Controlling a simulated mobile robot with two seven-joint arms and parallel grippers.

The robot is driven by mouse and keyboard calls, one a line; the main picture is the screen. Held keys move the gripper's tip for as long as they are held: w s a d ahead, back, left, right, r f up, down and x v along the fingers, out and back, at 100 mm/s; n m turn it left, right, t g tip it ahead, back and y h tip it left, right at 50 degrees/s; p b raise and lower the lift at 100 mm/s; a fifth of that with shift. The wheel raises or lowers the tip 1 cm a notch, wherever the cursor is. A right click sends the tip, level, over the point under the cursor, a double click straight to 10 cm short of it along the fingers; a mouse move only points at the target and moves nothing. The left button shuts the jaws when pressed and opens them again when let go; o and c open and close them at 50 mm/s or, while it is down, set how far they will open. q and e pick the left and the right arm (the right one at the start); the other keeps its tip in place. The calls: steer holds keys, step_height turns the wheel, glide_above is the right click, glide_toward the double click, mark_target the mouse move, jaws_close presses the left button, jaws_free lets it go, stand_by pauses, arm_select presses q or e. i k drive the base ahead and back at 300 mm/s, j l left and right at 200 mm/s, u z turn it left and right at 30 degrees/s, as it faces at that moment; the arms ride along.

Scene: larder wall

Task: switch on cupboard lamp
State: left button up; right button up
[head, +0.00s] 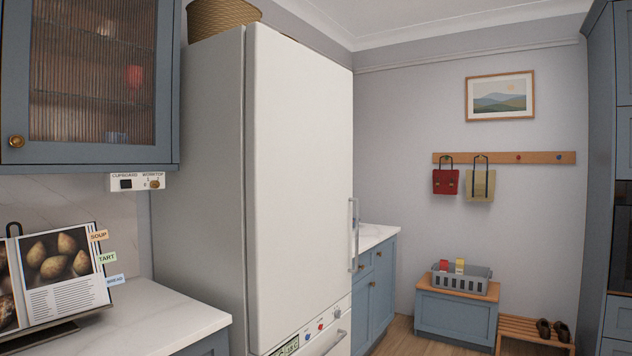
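A small white switch box (137,182) is fixed under the wall cupboard at the left. Its left part is labelled "CUPBOARD" and has a black rocker switch (126,184). Its right part is labelled "WORKTOP" and has a brass knob (155,184). The blue wall cupboard (95,157) has a ribbed glass door with a brass knob; a faint warm tone shows behind the glass. I cannot tell the rocker's position. Neither gripper is in view.
A tall white fridge (298,180) stands right of the switch box. Below the box is a white worktop (150,318) with an open cookbook (60,276) on a stand. Open floor (415,342) shows at the right, near a blue bench (455,312) and a shoe rack (535,332).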

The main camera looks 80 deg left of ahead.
mark_target(124, 183)
steer(key=u, duration=0.9)
steer(key=l+u, duration=0.1)
steer(key=u, duration=1.25)
steer(key=k+u, duration=0.1)
steer(key=u, duration=1.2)
steer(key=i+l+u, duration=0.1)
steer(key=i+l, duration=0.15)
steer(key=l, duration=0.15)
steer(key=i+l+u, duration=0.1)
steer(key=i+l, duration=0.15)
steer(key=l, duration=0.15)
steer(key=i+l+u, duration=0.15)
steer(key=l, duration=0.3)
steer(key=i+l+u, duration=0.1)
steer(key=i+l, duration=0.15)
steer(key=l, duration=0.2)
steer(key=i+l+u, duration=0.1)
steer(key=l, duration=0.4)
steer(key=i+l+u, duration=0.1)
steer(key=i+l, duration=0.15)
steer(key=l, duration=0.25)
steer(key=i+l+u, duration=0.1)
steer(key=l, duration=0.4)
steer(key=i+l+u, duration=0.15)
steer(key=l, duration=0.35)
